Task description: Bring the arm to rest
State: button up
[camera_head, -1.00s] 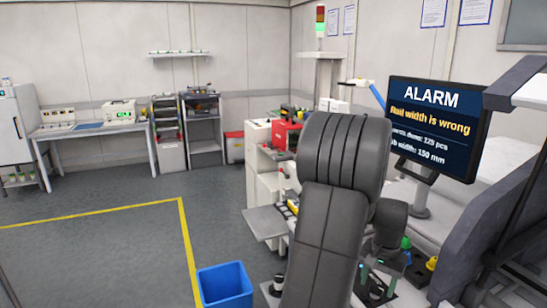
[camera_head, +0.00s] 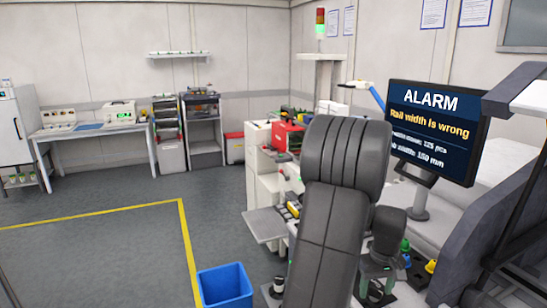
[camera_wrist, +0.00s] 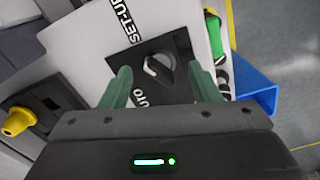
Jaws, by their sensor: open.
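My gripper (camera_wrist: 160,85) shows in the wrist view with its two greenish fingers apart and nothing between them. Beyond the fingers is a black panel with a grey rotary knob (camera_wrist: 158,66), marked "SET-UP" and "AUTO". The fingers appear on either side of the knob in the picture; I cannot tell the distance. In the head view my dark grey arm rises in the middle of the picture and hides much of the machine behind it.
A blue bin (camera_head: 225,286) stands on the floor, also in the wrist view (camera_wrist: 252,88). A yellow knob (camera_wrist: 17,122) sits left of the panel. A workbench (camera_head: 95,133) stands far left; the floor between is clear.

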jog(key=n, duration=0.3)
notch_tip(320, 180, up, 11)
dwell(0.5)
